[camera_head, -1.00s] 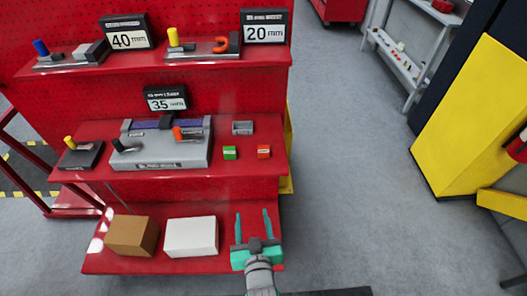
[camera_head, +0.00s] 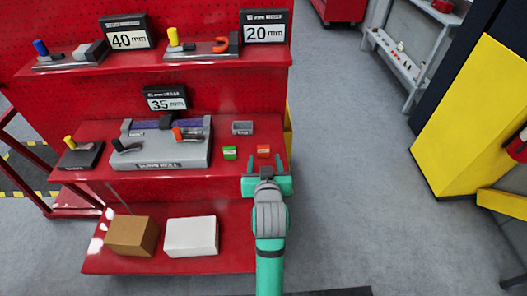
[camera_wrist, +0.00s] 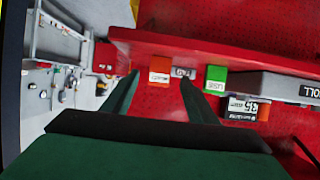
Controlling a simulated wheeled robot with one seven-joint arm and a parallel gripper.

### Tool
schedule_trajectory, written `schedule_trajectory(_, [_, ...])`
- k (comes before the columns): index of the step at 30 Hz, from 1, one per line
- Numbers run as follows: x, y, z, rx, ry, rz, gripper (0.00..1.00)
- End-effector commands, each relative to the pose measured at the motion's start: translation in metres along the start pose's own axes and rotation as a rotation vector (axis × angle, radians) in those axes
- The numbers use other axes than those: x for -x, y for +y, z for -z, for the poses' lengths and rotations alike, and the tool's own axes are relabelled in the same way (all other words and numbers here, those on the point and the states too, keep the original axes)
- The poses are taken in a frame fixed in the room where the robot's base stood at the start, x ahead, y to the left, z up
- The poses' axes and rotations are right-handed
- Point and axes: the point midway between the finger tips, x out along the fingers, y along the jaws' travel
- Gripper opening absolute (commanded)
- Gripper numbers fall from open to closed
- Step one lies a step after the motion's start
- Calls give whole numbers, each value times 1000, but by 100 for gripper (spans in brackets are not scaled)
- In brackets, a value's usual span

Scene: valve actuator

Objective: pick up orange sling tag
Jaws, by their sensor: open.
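The orange sling tag (camera_head: 263,151), a small orange block with a pale label, sits on the right part of the red middle shelf. In the wrist view, the orange tag (camera_wrist: 160,70) appears ahead of and between my two fingertips. My gripper (camera_head: 265,163) is open and empty, at the front edge of that shelf just before the tag. In the wrist view, the gripper's fingers (camera_wrist: 159,84) stand on either side of the tag's line; I cannot tell whether they touch it.
A grey fixture (camera_head: 160,152) fills the shelf's middle. The lower shelf holds brown (camera_head: 130,235) and white (camera_head: 191,237) boxes. Open floor lies right.

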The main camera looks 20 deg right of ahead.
Motion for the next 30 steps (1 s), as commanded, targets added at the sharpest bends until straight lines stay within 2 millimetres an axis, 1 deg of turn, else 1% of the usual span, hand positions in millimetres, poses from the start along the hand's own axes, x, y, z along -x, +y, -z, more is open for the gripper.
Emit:
schedule_trajectory(2, [-8,0,0,0,-2,0,53])
schedule_trajectory(8, [-20,0,2,0,1,0,53])
schedule_trajectory(12, [-39,0,8,0,0,0,53])
schedule_trajectory(15, [-52,0,9,0,0,0,53])
schedule_trajectory(18, [-61,0,8,0,-1,0,53])
schedule_trajectory(21, [-65,0,8,0,0,0,53])
schedule_trajectory(27, [-65,0,8,0,0,0,53])
schedule_trajectory(29, [-65,0,8,0,0,0,39])
schedule_trajectory(30, [-65,0,8,0,0,0,29])
